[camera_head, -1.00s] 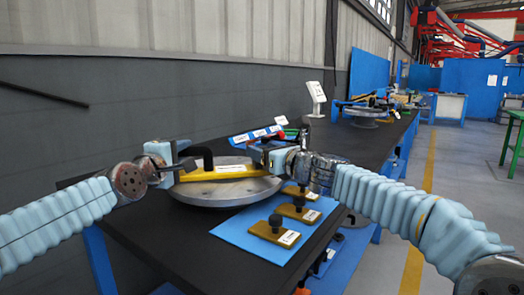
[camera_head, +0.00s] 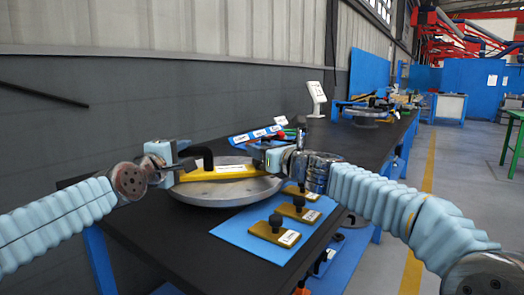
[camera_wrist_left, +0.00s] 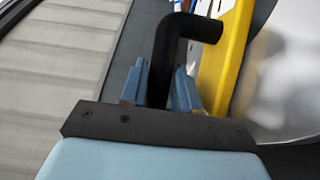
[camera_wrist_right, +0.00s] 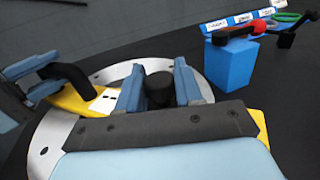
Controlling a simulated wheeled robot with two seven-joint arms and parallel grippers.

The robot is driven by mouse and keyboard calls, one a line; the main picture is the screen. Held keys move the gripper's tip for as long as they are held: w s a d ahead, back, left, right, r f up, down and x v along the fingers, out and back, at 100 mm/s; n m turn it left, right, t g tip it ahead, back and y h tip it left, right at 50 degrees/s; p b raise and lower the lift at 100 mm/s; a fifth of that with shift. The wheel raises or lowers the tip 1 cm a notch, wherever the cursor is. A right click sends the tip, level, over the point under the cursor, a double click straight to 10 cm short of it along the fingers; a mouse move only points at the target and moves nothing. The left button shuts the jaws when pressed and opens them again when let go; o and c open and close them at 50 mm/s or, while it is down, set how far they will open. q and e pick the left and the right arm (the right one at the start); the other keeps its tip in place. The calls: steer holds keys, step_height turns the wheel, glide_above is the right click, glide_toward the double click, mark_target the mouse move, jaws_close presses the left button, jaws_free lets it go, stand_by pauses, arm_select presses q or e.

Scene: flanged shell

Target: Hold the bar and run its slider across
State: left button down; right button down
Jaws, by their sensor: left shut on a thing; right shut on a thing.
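The yellow bar (camera_head: 222,172) lies across a round grey metal flange (camera_head: 218,194) on the dark bench. A bent black handle (camera_wrist_left: 165,48) rises at the bar's left end. My left gripper (camera_head: 178,166) is shut on this handle, with one finger on each side of it in the left wrist view. My right gripper (camera_wrist_right: 158,86) is at the bar's other end, shut on a black knob (camera_wrist_right: 158,92), which seems to be the slider's. The slider's body under the knob is hidden by the gripper.
A blue mat (camera_head: 244,243) in front of the flange carries several yellow plates with black knobs (camera_head: 276,221). A blue block (camera_wrist_right: 229,64) and a labelled blue rack (camera_head: 250,136) stand behind. The bench's left front (camera_head: 150,235) is bare.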

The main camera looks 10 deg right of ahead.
arm_select(q)
steer(key=shift+r, duration=0.15)
arm_select(e)
steer(key=d, duration=0.7)
steer(key=shift+w, duration=0.2)
steer(key=c, duration=0.8)
jaws_free()
steer(key=shift+a, duration=0.1)
steer(key=shift+s, duration=0.1)
steer(key=v, duration=1.1)
steer(key=shift+s+d, duration=0.25)
steer(key=shift+s, duration=0.1)
